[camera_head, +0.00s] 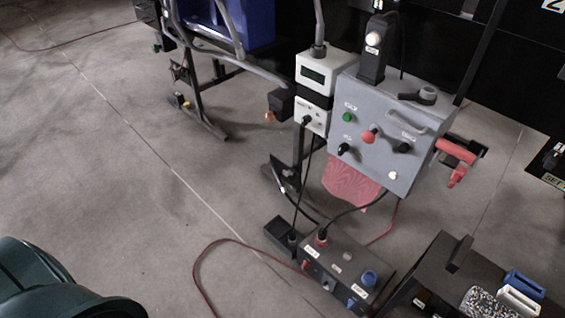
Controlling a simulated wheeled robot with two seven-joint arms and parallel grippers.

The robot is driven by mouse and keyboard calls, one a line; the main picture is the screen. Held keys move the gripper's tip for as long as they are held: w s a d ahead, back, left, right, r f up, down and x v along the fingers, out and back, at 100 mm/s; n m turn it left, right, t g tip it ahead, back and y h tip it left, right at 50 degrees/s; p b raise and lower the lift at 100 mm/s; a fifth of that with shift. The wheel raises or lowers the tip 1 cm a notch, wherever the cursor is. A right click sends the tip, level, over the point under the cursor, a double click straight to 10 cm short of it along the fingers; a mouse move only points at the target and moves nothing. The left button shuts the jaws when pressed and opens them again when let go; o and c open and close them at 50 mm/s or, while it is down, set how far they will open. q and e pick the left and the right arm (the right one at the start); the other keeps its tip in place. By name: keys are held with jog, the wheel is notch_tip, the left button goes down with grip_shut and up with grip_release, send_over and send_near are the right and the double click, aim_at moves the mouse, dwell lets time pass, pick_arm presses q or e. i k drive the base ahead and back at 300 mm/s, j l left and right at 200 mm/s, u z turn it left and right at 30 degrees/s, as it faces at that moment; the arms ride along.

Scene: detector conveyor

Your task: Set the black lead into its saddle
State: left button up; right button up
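A thin black lead (301,180) hangs from a black plug in the white socket box (312,115) and runs down to a small black open-topped holder (277,234) on the floor side of the grey-black box. Another black cable (358,205) curves from the orange-ringed socket on that low box (345,270) up toward the grey panel box (385,130). I cannot tell which part is the saddle, or whether the lead's end sits in it. Neither of my grippers is in view.
A red cable (205,260) loops over the floor left of the low box. A dark tray (440,290) with blue and white blocks stands at lower right. A dark green rounded object (50,285) fills the lower left corner. The floor at left is mostly clear.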

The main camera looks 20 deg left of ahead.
aim_at(284, 190)
jog(key=i+j+u, duration=0.2)
jog(key=i+u, duration=0.6)
jog(key=i, duration=0.2)
